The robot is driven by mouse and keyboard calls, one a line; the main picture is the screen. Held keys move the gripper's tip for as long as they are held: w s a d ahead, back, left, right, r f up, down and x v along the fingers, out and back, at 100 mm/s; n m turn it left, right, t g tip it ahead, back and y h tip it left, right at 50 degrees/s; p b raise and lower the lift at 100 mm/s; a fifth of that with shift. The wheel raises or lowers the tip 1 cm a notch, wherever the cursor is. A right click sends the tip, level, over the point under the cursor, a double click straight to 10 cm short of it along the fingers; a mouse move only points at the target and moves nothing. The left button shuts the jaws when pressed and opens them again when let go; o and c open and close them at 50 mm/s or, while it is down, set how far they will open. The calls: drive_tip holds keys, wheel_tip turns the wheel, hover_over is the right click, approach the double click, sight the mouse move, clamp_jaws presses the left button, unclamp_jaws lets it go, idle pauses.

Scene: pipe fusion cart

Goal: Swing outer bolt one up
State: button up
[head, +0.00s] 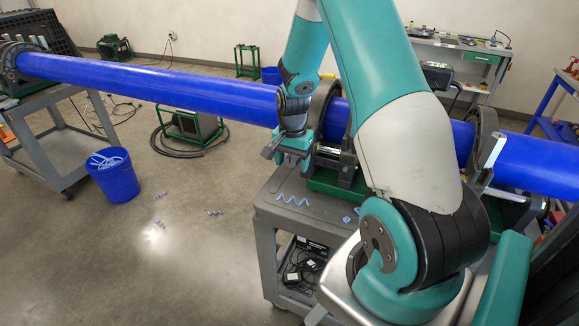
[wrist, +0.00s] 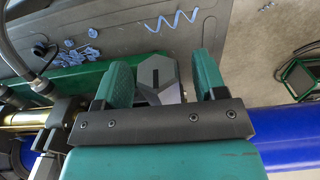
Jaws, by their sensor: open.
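In the wrist view a grey, many-sided bolt head (wrist: 154,74) with a dark slot sits between the two teal fingers of my gripper (wrist: 163,75). The fingers are open, one on each side of it. A gap shows at the right finger; the left finger is close to it, and I cannot tell if they touch. In the head view my gripper (head: 285,155) hangs in front of the blue pipe, beside the dark clamp ring (head: 324,105). The bolt's shank and pivot are hidden, and I cannot tell which numbered bolt this is.
The long blue pipe (head: 160,84) runs across the scene through the clamps. The grey cart (head: 268,222) carries a green base and blue plastic shavings (head: 293,199). A blue bucket (head: 113,176) stands on the floor at left. Open floor lies left of the cart.

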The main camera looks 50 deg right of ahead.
drive_tip(key=shift+c, duration=0.5)
drive_tip(key=c, duration=0.6)
drive_tip(key=shift+w+d+r+p, duration=0.1)
drive_tip(key=shift+d+r+p, duration=0.1)
drive_tip(key=shift+r+p, duration=0.45)
drive_tip(key=shift+w+d+r+p, duration=0.15)
drive_tip(key=shift+r+p, duration=0.25)
drive_tip(key=shift+r, duration=0.3)
drive_tip(key=shift+s, duration=0.1)
drive_tip(key=shift+c, duration=0.2)
drive_tip(key=shift+w+d+r+p, duration=0.1)
drive_tip(key=shift+d+r+p, duration=0.2)
drive_tip(key=shift+r+p, duration=0.2)
drive_tip(key=shift+w+d+r+p, duration=0.1)
drive_tip(key=shift+d+r+p, duration=0.2)
drive_tip(key=shift+r, duration=0.25)
